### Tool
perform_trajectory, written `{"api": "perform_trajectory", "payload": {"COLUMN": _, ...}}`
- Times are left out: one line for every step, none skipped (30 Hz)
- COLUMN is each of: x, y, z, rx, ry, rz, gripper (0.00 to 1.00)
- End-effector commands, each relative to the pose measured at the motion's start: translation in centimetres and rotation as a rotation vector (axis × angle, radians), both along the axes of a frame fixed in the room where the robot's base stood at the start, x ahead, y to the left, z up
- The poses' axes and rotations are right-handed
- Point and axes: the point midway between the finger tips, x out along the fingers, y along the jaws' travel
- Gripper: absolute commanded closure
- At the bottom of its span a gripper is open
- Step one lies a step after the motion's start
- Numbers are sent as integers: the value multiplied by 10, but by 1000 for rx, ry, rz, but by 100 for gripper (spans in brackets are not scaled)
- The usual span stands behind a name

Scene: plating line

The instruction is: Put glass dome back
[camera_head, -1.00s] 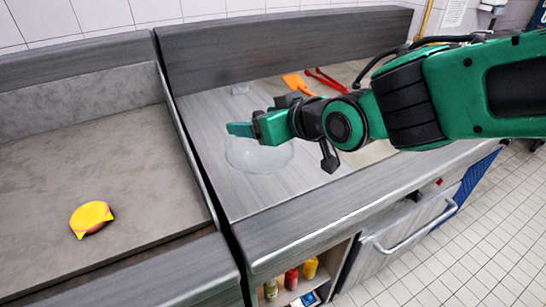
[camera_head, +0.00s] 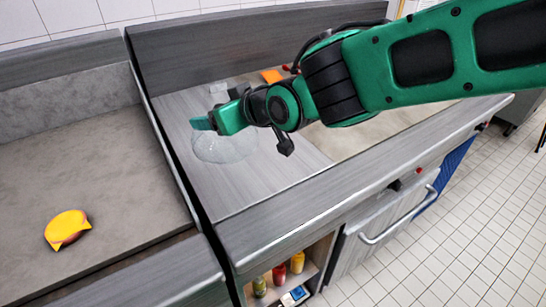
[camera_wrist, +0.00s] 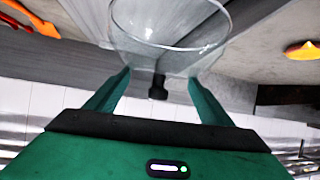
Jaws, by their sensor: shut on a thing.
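The clear glass dome (camera_head: 226,149) hangs at my gripper (camera_head: 212,122) over the grey right-hand counter. My gripper is shut on the dome. In the wrist view the dome (camera_wrist: 170,42) spreads out beyond my gripper (camera_wrist: 160,82), with its round rim away from me and a dark knob-like part between the fingers. I cannot tell how high the dome is above the counter. A cheese-topped patty (camera_head: 68,229) lies uncovered on the left counter, left of and nearer than my gripper. It also shows at the right of the wrist view (camera_wrist: 303,50).
An orange spatula (camera_head: 271,76) lies at the back of the right counter. Red tongs (camera_wrist: 16,24) show beside it in the wrist view. A raised edge and dark gap separate the counters. The left counter is mostly clear.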

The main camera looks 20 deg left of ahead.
Motion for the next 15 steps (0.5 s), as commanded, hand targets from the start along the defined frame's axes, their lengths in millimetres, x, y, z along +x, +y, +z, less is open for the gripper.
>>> {"api": "perform_trajectory", "payload": {"x": 7, "y": 1, "z": 1, "rx": 4, "ry": 2, "rz": -6, "gripper": 80}}
{"api": "perform_trajectory", "payload": {"x": 8, "y": 3, "z": 2, "rx": 6, "ry": 2, "rz": -6, "gripper": 80}}
{"api": "perform_trajectory", "payload": {"x": 10, "y": 5, "z": 4, "rx": 10, "ry": 2, "rz": -6, "gripper": 80}}
{"api": "perform_trajectory", "payload": {"x": 12, "y": 7, "z": 5, "rx": 11, "ry": 3, "rz": -7, "gripper": 80}}
{"api": "perform_trajectory", "payload": {"x": 13, "y": 8, "z": 6, "rx": 13, "ry": 4, "rz": -7, "gripper": 80}}
{"api": "perform_trajectory", "payload": {"x": 14, "y": 9, "z": 8, "rx": 17, "ry": 5, "rz": -7, "gripper": 80}}
{"api": "perform_trajectory", "payload": {"x": 15, "y": 10, "z": 10, "rx": 20, "ry": 5, "rz": -7, "gripper": 80}}
{"api": "perform_trajectory", "payload": {"x": 16, "y": 11, "z": 11, "rx": 22, "ry": 5, "rz": -7, "gripper": 80}}
{"api": "perform_trajectory", "payload": {"x": 18, "y": 12, "z": 13, "rx": 25, "ry": 5, "rz": -7, "gripper": 80}}
{"api": "perform_trajectory", "payload": {"x": 18, "y": 13, "z": 14, "rx": 27, "ry": 5, "rz": -7, "gripper": 80}}
{"api": "perform_trajectory", "payload": {"x": 19, "y": 13, "z": 15, "rx": 28, "ry": 5, "rz": -8, "gripper": 80}}
{"api": "perform_trajectory", "payload": {"x": 19, "y": 14, "z": 16, "rx": 30, "ry": 6, "rz": -7, "gripper": 80}}
{"api": "perform_trajectory", "payload": {"x": 20, "y": 14, "z": 16, "rx": 30, "ry": 6, "rz": -8, "gripper": 80}}
{"api": "perform_trajectory", "payload": {"x": 21, "y": 14, "z": 16, "rx": 31, "ry": 6, "rz": -8, "gripper": 80}}
{"api": "perform_trajectory", "payload": {"x": 22, "y": 13, "z": 16, "rx": 31, "ry": 7, "rz": -8, "gripper": 80}}
